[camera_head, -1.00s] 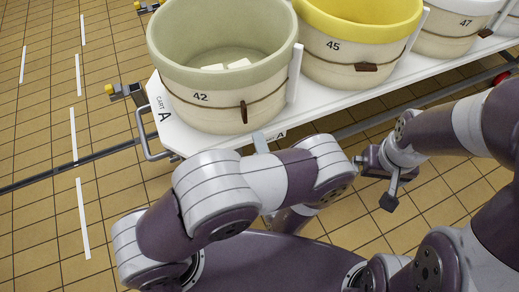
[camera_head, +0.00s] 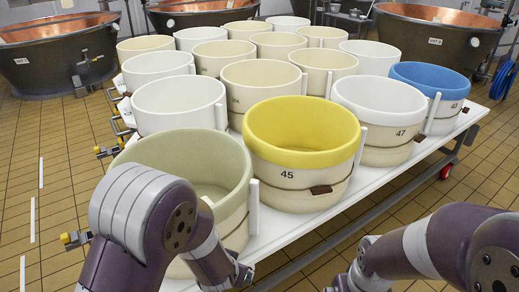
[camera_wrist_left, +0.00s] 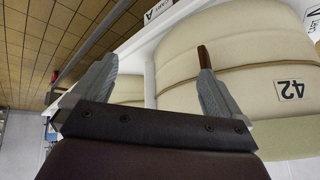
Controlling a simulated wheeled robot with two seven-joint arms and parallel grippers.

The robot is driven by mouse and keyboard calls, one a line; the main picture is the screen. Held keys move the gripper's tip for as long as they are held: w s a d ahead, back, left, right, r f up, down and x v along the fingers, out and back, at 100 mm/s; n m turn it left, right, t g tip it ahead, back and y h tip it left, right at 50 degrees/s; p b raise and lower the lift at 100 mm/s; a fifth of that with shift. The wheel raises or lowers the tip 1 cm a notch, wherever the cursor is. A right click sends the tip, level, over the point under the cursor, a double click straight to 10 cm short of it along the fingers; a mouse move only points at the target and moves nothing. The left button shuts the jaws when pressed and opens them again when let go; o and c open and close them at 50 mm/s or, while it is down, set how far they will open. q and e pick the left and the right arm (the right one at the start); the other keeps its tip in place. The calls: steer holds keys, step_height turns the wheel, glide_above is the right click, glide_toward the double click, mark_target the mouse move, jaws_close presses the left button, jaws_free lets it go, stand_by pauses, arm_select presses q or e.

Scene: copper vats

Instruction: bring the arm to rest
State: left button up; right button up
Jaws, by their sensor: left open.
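My left arm reaches in from the lower left of the head view and crosses in front of the pale green-rimmed tub (camera_head: 235,165). Its gripper is largely hidden there behind my arm. In the left wrist view my left gripper (camera_wrist_left: 155,80) is open, with two grey fingers apart and nothing seen between them but tub and cart behind. The tub marked 42 (camera_wrist_left: 250,62) fills the right of that view. Its brown tag (camera_wrist_left: 204,54) appears at one fingertip; contact cannot be told. My right arm is at the lower right of the head view, its gripper mostly cut off at the bottom edge.
A white cart (camera_head: 290,243) carries several tubs, among them yellow-rimmed tub 45 (camera_head: 300,180), white tub 47 (camera_head: 385,145) and a blue-rimmed one (camera_head: 430,80). Copper vats (camera_head: 60,60) stand behind. The tiled floor (camera_head: 60,160) at the left is largely clear.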

arm_select(q)
steer(key=s+a+r+n+g, duration=0.3)
steer(key=s+a+r+g, duration=0.3)
steer(key=s+a, duration=0.4)
steer(key=s+r+p, duration=0.3)
steer(key=r+p, duration=1.5)
steer(key=r, duration=0.1)
steer(key=shift+a+r+n+t, duration=0.2)
steer(key=shift+a+n+t, duration=0.1)
steer(key=shift+t, duration=0.1)
